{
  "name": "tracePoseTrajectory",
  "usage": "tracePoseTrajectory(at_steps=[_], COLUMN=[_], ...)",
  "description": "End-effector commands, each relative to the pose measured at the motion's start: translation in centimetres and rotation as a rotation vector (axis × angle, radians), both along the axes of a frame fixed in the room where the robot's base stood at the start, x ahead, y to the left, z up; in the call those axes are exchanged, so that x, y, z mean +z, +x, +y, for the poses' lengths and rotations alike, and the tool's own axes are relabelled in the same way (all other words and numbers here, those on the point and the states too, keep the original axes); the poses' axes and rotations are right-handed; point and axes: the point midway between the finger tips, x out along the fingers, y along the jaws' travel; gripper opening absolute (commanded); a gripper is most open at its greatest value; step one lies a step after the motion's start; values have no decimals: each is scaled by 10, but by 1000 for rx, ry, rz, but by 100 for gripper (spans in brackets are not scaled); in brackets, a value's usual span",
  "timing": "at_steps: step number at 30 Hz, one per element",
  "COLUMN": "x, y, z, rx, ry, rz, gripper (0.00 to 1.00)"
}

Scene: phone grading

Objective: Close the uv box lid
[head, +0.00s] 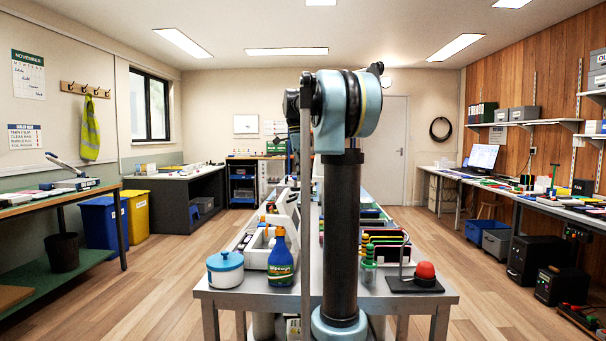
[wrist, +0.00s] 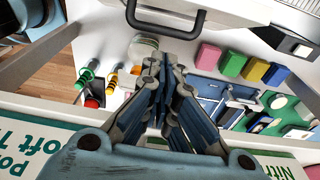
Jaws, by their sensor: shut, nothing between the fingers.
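My gripper (wrist: 168,85) shows in the wrist view with its fingers drawn together and nothing held. A dark loop handle (wrist: 165,35) is just beyond the fingertips, apparently apart from them. It stands out from a white surface, perhaps the uv box, but I cannot tell whether this is its lid. A white panel with a dark edge (wrist: 292,18) shows at the upper right. In the head view, a white slant-sided housing (head: 287,207) stands on the bench, left of my arm; I cannot tell if it is the uv box. My gripper is hidden in the head view.
In the wrist view, coloured blocks (wrist: 231,62) lie right of the fingers, and printed cartons (wrist: 285,160) lie close below. The bench (head: 235,298) holds a blue-lidded tub (head: 225,270), a blue bottle (head: 281,262) and a red button (head: 425,270). Floor is free on both sides.

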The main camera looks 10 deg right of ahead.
Motion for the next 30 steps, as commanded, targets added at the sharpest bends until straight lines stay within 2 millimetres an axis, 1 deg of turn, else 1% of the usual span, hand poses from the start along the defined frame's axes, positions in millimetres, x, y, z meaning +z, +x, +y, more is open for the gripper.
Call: tracePoseTrajectory(at_steps=[1,6,12,18,30], x=[-9,-35,-55,-61,-61], y=[-1,-2,-3,-3,-3], z=[-1,-4,-6,-7,-7], rx=[0,2,3,3,1], ry=[0,0,0,0,0], rz=[0,0,0,0,0], gripper=[0,0,0,0,0])
